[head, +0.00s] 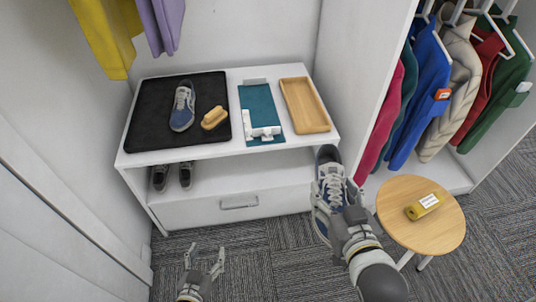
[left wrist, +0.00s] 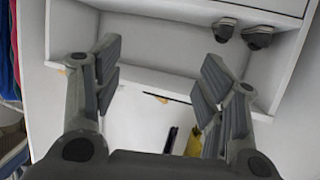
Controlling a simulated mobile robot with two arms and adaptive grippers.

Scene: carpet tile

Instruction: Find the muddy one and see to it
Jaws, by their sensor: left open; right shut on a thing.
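A blue shoe with pale laces (head: 182,107) lies on a black mat (head: 148,110) on the white bench. A wooden brush (head: 214,118) lies beside it on the mat. My right gripper (head: 347,208) is shut on a blue-and-white sneaker (head: 328,187), held toe up in front of the bench's right end. I cannot make out mud on either shoe. A dark pair of shoes (head: 172,177) stands on the lower shelf; it also shows in the left wrist view (left wrist: 242,32). My left gripper (head: 204,257) is open and empty, low in front of the bench; its spread fingers show in the left wrist view (left wrist: 160,85).
A teal board with white parts (head: 259,103) and an empty wooden tray (head: 305,105) lie on the bench. A drawer (head: 239,203) sits below.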

